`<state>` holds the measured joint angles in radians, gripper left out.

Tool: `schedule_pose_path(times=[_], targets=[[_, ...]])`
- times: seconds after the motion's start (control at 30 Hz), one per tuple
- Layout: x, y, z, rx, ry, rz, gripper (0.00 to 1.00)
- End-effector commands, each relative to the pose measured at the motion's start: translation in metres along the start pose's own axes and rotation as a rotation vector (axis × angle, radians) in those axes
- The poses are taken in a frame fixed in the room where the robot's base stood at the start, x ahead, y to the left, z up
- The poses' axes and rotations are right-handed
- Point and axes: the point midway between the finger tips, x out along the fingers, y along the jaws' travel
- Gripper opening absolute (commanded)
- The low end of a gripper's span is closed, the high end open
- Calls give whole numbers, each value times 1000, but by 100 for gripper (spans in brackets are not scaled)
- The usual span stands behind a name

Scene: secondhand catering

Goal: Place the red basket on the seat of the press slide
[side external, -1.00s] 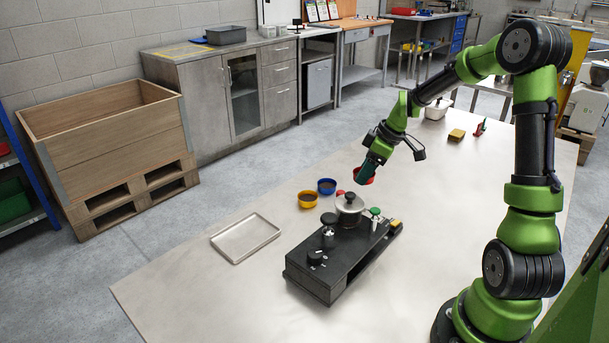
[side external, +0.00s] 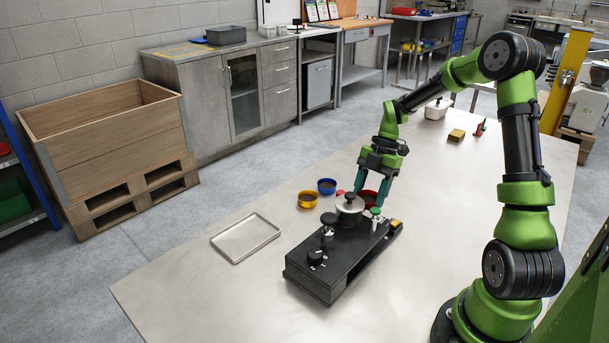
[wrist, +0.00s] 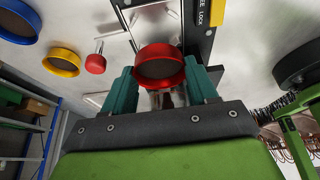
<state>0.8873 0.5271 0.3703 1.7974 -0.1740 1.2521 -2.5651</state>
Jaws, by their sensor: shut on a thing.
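The red basket (side external: 370,199) is a round red cup with a dark inside, just behind the press in the side view. My gripper (side external: 369,194) points down with its teal fingers on either side of it. In the wrist view the red basket (wrist: 160,67) sits between the two fingers, held by my gripper (wrist: 161,88). The press (side external: 331,263) is a long black base with a round metal piece and black knobs on top. A red knob (wrist: 95,63) shows beside metal rods in the wrist view. The seat is not clearly visible, and I cannot tell how high the basket is.
A yellow cup (side external: 307,199) and a blue cup (side external: 327,186) stand left of my gripper. An empty metal tray (side external: 245,238) lies left of the press. A yellow block (side external: 456,135) and a white container (side external: 438,109) are farther back. The right side of the table is largely clear.

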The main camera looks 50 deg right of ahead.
Motion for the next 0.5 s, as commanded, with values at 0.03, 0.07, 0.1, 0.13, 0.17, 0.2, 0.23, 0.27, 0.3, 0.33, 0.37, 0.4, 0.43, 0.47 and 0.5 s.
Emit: schedule_pose_path(times=[0.03, 0.07, 0.1, 0.13, 0.17, 0.2, 0.23, 0.27, 0.3, 0.33, 0.37, 0.4, 0.43, 0.47, 0.5], targets=[[6, 0, 2, 1, 2, -2, 29], [8, 0, 3, 1, 2, -1, 29], [11, 0, 4, 0, 0, 0, 29], [13, 0, 6, 0, 1, -1, 29], [17, 0, 7, 1, 2, -2, 29], [23, -1, 9, 1, 2, -3, 29], [27, -1, 11, 2, 2, -3, 29], [31, 0, 12, 1, 2, -2, 29], [36, 0, 14, 2, 3, -2, 29], [39, 0, 16, 2, 2, -1, 29], [42, 0, 17, 2, 1, -1, 29], [44, 0, 18, 2, 1, 0, 29], [45, 0, 18, 2, 1, 0, 29], [46, 0, 19, 2, 0, 1, 29], [46, 0, 19, 2, -1, 1, 29]])
